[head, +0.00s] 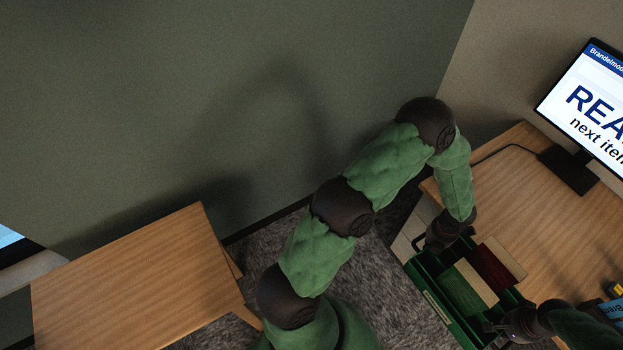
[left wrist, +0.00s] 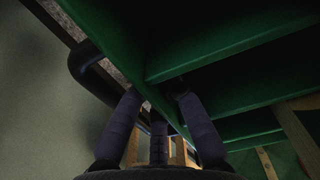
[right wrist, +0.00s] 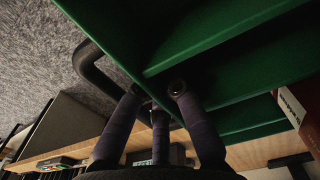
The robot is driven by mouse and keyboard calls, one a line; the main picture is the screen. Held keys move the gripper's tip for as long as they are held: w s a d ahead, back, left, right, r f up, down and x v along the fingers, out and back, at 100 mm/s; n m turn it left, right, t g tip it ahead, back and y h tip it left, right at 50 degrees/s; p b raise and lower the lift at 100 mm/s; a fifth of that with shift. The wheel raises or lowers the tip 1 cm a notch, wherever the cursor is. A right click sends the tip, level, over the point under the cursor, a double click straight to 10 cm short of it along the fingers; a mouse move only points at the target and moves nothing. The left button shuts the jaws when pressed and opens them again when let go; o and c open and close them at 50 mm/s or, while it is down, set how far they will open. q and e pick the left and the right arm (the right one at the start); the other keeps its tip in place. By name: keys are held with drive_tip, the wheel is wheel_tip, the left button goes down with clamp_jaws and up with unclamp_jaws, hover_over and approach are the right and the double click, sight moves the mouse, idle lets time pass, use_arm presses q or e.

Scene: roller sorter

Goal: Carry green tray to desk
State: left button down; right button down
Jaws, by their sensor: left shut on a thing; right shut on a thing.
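The green tray (head: 424,282) is at the lower right of the head view, at the near left edge of the right-hand desk (head: 545,240). It holds flat book-like items, one green (head: 459,292) and one dark red (head: 491,267). My left gripper (head: 446,236) is shut at the tray's far end, beside a black handle (left wrist: 88,62) and the green wall (left wrist: 215,70). My right gripper (head: 505,326) is shut at the near end, by the other black handle (right wrist: 90,68). The fingers partly hide both grips. I cannot tell whether the tray touches the desk.
A monitor (head: 590,105) stands at the back of the right-hand desk. Small blue and yellow items (head: 613,303) lie at its right edge. A bare wooden table (head: 135,280) stands at the left. Grey carpet (head: 365,290) lies between them.

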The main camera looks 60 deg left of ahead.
drive_tip(key=shift+w+r+p, duration=0.1)
drive_tip(key=shift+r+p, duration=2.3)
drive_tip(key=shift+r, duration=0.35)
